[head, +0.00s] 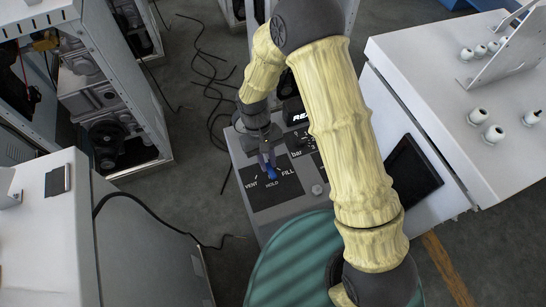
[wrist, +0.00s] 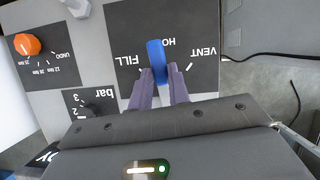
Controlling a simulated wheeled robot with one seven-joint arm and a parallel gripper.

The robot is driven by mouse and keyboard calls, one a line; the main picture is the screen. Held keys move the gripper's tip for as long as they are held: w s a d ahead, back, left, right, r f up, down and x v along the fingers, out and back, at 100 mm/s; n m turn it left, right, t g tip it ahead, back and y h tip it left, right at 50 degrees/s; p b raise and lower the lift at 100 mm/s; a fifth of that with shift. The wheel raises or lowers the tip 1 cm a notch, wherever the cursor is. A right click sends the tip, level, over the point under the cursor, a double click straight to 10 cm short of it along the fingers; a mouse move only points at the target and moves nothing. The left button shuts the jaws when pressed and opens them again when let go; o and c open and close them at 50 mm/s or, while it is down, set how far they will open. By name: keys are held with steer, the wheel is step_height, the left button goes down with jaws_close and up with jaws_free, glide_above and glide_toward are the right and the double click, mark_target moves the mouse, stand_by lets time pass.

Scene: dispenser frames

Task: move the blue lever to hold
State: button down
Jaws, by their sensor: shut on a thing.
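The blue lever (wrist: 157,60) is on a dark panel (wrist: 205,40) marked FILL, HOLD and VENT. In the wrist view it points up to the HOLD label (wrist: 168,42), and its end covers part of that word. The FILL label (wrist: 128,60) is to its left and the VENT label (wrist: 203,51) to its right. My gripper (wrist: 164,82) is shut on the lever, one finger on each side. In the head view the lever (head: 271,173) shows as a small blue piece below my gripper, above the word HOLD.
An orange knob (wrist: 27,44) and a bar scale (wrist: 90,103) share the grey console. A teal round surface (head: 290,265) lies in front of the console. White cabinets (head: 460,100) stand right and left (head: 65,240). Black cables (head: 210,85) lie on the floor.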

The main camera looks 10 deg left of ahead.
steer(key=shift+a+m+y, duration=0.2)
steer(key=shift+m+y, duration=0.1)
steer(key=shift+m, duration=0.3)
steer(key=c, duration=1.3)
jaws_free()
steer(key=shift+r, duration=0.1)
steer(key=b+v, duration=0.2)
steer(key=v, duration=1.5)
steer(key=shift+w, duration=0.15)
